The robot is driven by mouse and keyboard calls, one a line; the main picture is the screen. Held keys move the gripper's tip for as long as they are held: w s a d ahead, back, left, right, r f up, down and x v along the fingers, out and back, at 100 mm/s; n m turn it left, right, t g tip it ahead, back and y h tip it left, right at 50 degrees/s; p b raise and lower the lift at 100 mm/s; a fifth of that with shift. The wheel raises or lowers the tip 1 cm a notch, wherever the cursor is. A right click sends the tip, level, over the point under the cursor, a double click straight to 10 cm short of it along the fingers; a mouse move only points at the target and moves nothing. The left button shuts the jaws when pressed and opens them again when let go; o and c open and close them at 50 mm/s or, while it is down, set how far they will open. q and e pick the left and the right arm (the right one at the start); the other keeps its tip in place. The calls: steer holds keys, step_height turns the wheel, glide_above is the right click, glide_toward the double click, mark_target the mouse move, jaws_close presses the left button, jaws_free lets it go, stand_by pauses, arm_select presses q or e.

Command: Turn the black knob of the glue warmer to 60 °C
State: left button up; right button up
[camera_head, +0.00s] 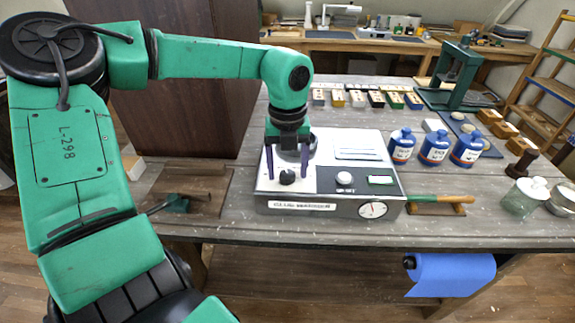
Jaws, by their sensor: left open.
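The glue warmer (330,204) is a grey and white box near the front edge of the workbench, with a label strip and a round dial gauge (372,210) on its front. The black knob (287,177) sits on the left part of its top panel. My left gripper (287,174) points down over the panel, its two purple fingers apart on the left and right of the knob. I cannot tell whether the fingers touch it. A white knob (344,178) and a small green-framed display (381,180) are to the right. The temperature marks are too small to read. My right gripper is not in view.
Several blue bottles (434,148) stand right of the warmer. A wooden-handled tool (440,199) lies by its right side, and a glass jar (525,196) stands farther right. A green press (455,78) is behind. A blue roll (450,274) hangs at the front edge.

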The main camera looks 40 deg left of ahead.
arm_select(q)
steer(key=shift+c, duration=0.2)
steer(key=shift+w+a+f, duration=0.1)
jaws_close()
steer(key=shift+m, duration=0.3)
steer(key=m+b, duration=0.2)
steer(key=shift+m, duration=0.3)
steer(key=m+b, duration=0.1)
steer(key=m, duration=0.8)
steer(key=shift+w+m, duration=0.1)
steer(key=shift+m, duration=0.3)
steer(key=m, duration=0.4)
steer(key=shift+d+m, duration=0.2)
steer(key=shift+m, duration=0.2)
steer(key=shift+r, duration=0.2)
